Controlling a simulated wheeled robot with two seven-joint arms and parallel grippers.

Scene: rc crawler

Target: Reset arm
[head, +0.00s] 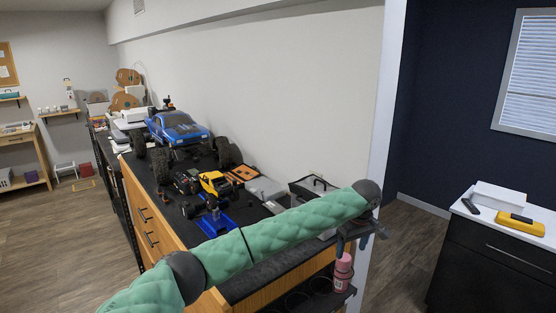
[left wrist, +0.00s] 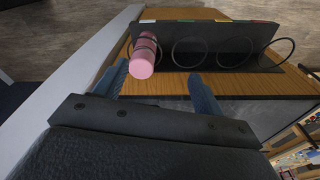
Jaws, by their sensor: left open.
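My left arm, in a green quilted sleeve, reaches across the front of the head view. Its gripper (head: 366,236) is at the right end of the workbench, beside the white wall edge. In the left wrist view the gripper (left wrist: 160,82) is open, with two blue-grey fingers apart and nothing held. A pink bottle (left wrist: 143,60) stands in a ring of a dark holder, beyond the fingers and nearer the left one. In the head view the bottle (head: 343,268) is just below the gripper. My right gripper is not in view.
The dark-topped workbench (head: 262,280) carries a blue truck (head: 179,130), a small yellow crawler (head: 214,183), a blue stand (head: 215,222) and a grey case (head: 312,188). The holder (left wrist: 215,48) has several rings. A counter at right holds a yellow device (head: 520,224). Floor at left is open.

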